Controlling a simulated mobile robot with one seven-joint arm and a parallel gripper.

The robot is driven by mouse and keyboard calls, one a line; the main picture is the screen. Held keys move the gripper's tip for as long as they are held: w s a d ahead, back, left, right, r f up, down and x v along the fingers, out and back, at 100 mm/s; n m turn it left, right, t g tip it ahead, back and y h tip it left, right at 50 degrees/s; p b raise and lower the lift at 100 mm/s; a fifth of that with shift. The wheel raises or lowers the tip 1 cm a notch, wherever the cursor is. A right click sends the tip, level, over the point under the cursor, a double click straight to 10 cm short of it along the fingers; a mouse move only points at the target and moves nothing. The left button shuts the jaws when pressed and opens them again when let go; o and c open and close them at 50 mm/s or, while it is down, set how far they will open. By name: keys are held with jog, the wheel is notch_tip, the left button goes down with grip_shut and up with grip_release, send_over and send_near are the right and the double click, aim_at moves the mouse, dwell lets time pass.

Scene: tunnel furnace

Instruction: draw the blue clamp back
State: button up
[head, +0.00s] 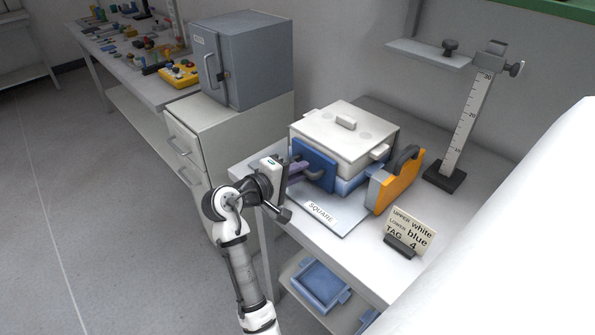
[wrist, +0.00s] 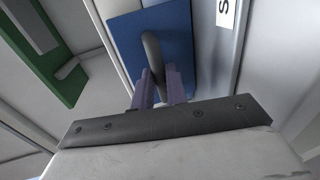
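The blue clamp (head: 312,160) is an upright blue plate with a dark looped handle, at the left side of the white upper box (head: 345,138). In the wrist view its blue plate (wrist: 178,35) faces me, with the handle (wrist: 152,48) standing out from it. My gripper (head: 303,171) reaches the handle from the left. In the wrist view its purple fingers (wrist: 160,82) lie on both sides of the handle and appear shut on it. The white box sits on a blue lower box (head: 350,186), partly hidden. An orange clamp (head: 397,182) with a dark handle stands at the right.
A plate labelled SQUARE (head: 322,212) lies in front of the boxes. A card (head: 410,232) reads upper white, lower blue, tag 4. A height gauge (head: 465,125) stands behind right. A grey cabinet (head: 245,60) stands back left. A blue tray (head: 320,285) is on the lower shelf.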

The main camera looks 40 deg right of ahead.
grip_shut()
jog(key=v, duration=0.2)
jog(key=f+p+v, duration=0.1)
jog(key=v, duration=0.1)
jog(key=shift+a+r, duration=0.15)
jog(key=shift+a, duration=0.3)
jog(key=o, duration=0.6)
grip_release()
jog(key=shift+a, duration=0.1)
jog(key=shift+c, duration=0.2)
jog(key=b+v, duration=0.2)
jog(key=v, duration=1.1)
jog(key=shift+s+a, duration=0.15)
jog(key=shift+a, duration=0.25)
